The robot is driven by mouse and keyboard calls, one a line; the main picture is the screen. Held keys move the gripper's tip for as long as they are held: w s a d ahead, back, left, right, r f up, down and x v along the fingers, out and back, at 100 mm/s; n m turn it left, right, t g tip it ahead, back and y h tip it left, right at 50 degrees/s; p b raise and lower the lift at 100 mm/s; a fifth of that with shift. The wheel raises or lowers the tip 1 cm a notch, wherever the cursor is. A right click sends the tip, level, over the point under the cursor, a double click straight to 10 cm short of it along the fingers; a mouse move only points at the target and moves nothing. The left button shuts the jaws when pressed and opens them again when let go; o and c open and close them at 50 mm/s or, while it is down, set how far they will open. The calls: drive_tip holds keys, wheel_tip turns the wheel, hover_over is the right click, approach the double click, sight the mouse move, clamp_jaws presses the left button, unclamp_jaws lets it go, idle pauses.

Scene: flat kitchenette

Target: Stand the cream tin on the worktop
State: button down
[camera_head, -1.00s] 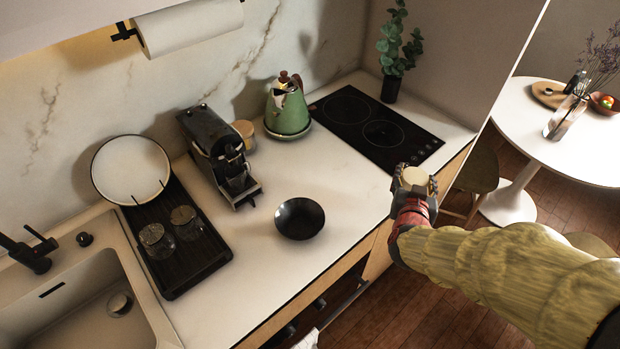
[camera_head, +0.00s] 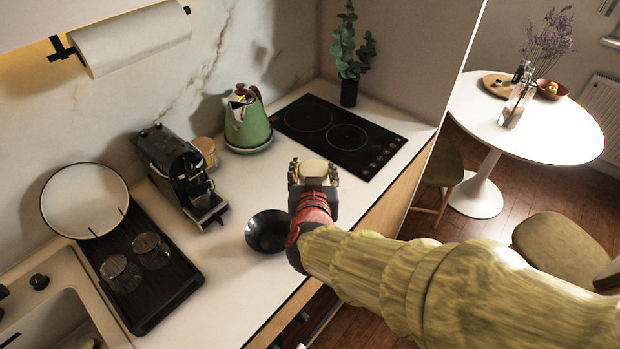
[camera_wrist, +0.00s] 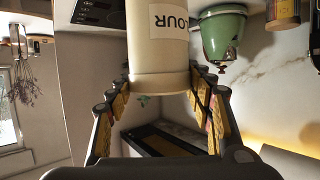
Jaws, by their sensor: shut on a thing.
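The cream tin (camera_wrist: 158,40) is held between the fingers of my gripper (camera_wrist: 160,85) in the wrist view, with part of a "FLOUR" label showing. In the head view the tin's cream top (camera_head: 313,169) shows between the fingertips of my gripper (camera_head: 313,178). My gripper is shut on the tin, over the worktop's front part, right of the black bowl. The white worktop (camera_head: 215,275) runs along the wall. How high the tin is above it, I cannot tell.
The black bowl (camera_head: 268,231) is close to my gripper's left. A green kettle (camera_head: 246,122), a coffee machine (camera_head: 182,172) and a black hob (camera_head: 335,132) stand behind. A dark tray with glasses (camera_head: 165,300) is at the left. Bare worktop lies between bowl and hob.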

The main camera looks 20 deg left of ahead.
drive_tip(key=w+f, duration=0.1)
drive_tip(key=w, duration=0.1)
drive_tip(key=w+f+b, duration=0.1)
drive_tip(key=w, duration=0.1)
drive_tip(key=w+f+b, duration=0.1)
drive_tip(key=w, duration=0.1)
drive_tip(key=shift+a+f, duration=0.25)
drive_tip(key=shift+a, duration=0.05)
drive_tip(key=w+f+b, duration=0.4)
drive_tip(key=f, duration=0.3)
drive_tip(key=shift+w+a+f, duration=0.15)
drive_tip(key=shift+a+f, duration=0.15)
drive_tip(key=shift+f, duration=0.1)
drive_tip(key=shift+f+b, duration=0.15)
drive_tip(key=shift+b, duration=0.2)
drive_tip(key=c, duration=0.9)
unclamp_jaws()
drive_tip(key=shift+o, duration=0.5)
